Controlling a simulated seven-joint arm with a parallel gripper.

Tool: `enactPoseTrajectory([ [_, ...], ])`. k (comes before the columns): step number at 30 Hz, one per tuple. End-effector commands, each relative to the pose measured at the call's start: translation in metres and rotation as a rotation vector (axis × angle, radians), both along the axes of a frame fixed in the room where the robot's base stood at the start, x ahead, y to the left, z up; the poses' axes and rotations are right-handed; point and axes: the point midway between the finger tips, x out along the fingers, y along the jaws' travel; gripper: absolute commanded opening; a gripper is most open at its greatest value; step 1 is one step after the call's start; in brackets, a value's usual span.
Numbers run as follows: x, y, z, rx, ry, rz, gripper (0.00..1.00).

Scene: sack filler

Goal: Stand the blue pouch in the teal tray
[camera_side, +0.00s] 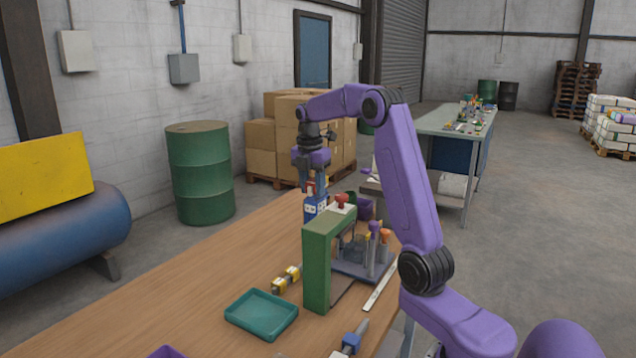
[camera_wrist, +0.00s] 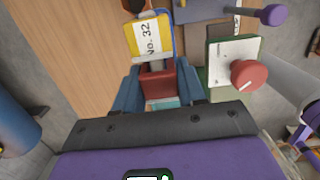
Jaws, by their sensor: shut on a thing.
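The blue pouch (camera_side: 315,208) is below my gripper (camera_side: 312,180), about upright, at the far part of the wooden bench. In the wrist view the pouch (camera_wrist: 165,20) shows blue edges and a yellow and white label reading "No. 32". My gripper's fingers (camera_wrist: 158,88) are shut on its upper part, where a red piece shows between them. I cannot tell whether the pouch's bottom touches the bench. The teal tray (camera_side: 262,316) lies empty at the near part of the bench, well apart from my gripper.
A tall green block (camera_side: 318,265) with a red knob (camera_side: 341,201) stands between pouch and tray, slightly right. Yellow-and-black parts (camera_side: 286,279) and a blue tool (camera_side: 350,341) lie near the tray.

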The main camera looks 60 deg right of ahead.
Motion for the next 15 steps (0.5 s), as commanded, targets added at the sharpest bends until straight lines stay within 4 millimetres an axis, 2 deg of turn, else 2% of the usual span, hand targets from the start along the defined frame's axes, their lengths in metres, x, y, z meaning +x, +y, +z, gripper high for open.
enactPoseTrajectory([
  [15,0.0,0.055,0.0,0.0,0.0,0.003,0.13],
])
